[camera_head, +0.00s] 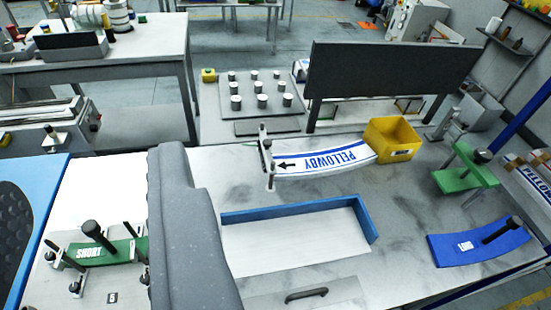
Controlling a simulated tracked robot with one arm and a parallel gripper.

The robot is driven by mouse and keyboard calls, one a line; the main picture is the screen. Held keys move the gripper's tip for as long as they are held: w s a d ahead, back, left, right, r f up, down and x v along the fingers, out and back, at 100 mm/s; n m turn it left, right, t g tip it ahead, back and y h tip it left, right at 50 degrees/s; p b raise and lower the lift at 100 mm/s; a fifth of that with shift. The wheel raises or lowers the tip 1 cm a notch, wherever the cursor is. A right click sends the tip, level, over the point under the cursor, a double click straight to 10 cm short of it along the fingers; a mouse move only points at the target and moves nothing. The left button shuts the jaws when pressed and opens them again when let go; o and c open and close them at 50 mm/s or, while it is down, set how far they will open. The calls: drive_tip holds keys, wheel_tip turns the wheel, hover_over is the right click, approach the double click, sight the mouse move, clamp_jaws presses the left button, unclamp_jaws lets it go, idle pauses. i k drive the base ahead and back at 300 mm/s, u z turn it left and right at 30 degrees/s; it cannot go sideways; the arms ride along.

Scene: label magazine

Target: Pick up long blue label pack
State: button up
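A long, curved white label pack (322,161) with blue edging and blue "PELLOWBY" lettering lies on the grey worktop. The lettering appears upside down. Its left end meets a small upright metal clamp-like part (267,157), and its right end lies close to a yellow bin. A blue curved plate (480,244) with a black handle and a small white word, perhaps "LONG", lies at the right. No fingers of my gripper can be made out. A large grey rounded form, which may be part of my arm, covers the left middle of the worktop.
A yellow bin (393,140) and a dark upright panel (390,70) stand behind the pack. A blue-edged tray (300,241) lies in front. A green "SHORT" plate (97,252) is at left, a green handled part (466,170) at right. Bare worktop lies around the pack.

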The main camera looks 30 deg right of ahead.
sight(305, 165)
drive_tip(key=u, duration=2.35)
drive_tip(key=k, duration=1.45)
drive_tip(key=z, duration=2.15)
drive_tip(key=i, duration=1)
